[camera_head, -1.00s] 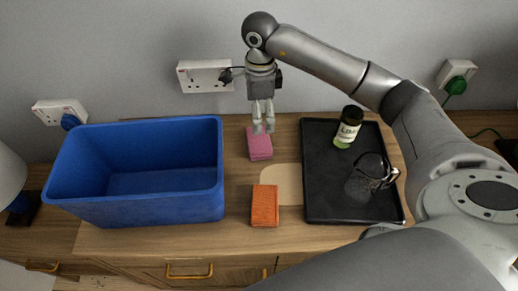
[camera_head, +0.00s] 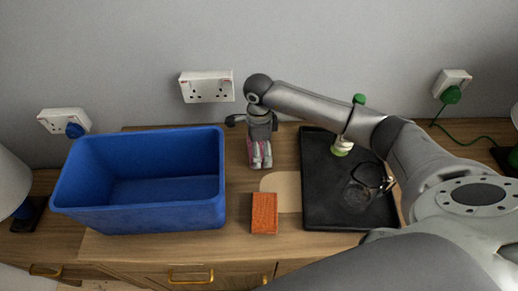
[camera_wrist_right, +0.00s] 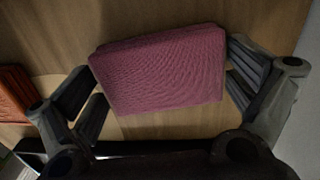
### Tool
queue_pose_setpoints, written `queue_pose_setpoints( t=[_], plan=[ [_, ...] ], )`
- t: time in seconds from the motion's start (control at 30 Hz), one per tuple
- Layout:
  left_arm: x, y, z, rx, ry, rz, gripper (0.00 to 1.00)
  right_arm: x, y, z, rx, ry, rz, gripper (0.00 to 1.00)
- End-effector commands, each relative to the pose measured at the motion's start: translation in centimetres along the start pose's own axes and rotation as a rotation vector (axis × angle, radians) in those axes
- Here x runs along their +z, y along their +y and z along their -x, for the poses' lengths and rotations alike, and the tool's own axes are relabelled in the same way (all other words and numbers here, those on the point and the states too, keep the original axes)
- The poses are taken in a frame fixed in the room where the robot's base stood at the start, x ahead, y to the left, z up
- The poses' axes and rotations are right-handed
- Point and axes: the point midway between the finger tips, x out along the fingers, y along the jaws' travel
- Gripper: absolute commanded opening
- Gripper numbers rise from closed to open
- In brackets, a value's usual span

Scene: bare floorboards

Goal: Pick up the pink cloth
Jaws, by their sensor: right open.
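The pink cloth (camera_wrist_right: 165,70) is a folded block on the wooden top, between the two open fingers of my right gripper (camera_wrist_right: 160,95) in the right wrist view. A small gap shows on its left side; its right side is close to the other finger, and I cannot tell if they touch. In the head view my right gripper (camera_head: 261,160) points down over the cloth and hides most of it; a little pink (camera_head: 251,150) shows beside the fingers. My left gripper is not in view.
A blue bin (camera_head: 140,215) stands left. Wall sockets (camera_head: 206,86) are behind.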

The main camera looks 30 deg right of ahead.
Motion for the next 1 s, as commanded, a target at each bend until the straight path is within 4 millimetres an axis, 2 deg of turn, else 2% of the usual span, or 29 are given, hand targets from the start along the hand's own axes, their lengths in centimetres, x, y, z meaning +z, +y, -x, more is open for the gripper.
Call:
queue_pose_setpoints(
  t=[0.13, 0.33, 0.63, 0.77, 1.0],
  plan=[
    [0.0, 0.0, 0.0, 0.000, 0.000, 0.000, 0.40, 0.0, 0.0, 0.0, 0.000, 0.000, 0.000, 0.97],
    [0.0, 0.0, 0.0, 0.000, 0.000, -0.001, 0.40, 0.0, 0.0, 0.0, 0.000, 0.000, 0.000, 0.72],
    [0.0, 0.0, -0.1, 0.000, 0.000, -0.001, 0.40, 0.0, -0.1, 0.4, -0.002, -0.001, 0.000, 0.71],
    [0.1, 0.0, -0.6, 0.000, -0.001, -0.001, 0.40, 0.1, -0.2, 2.1, -0.005, -0.003, 0.000, 0.71],
    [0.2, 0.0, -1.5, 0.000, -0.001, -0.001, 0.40, 0.1, -0.2, 6.9, -0.007, -0.003, 0.000, 0.71]
  ],
)
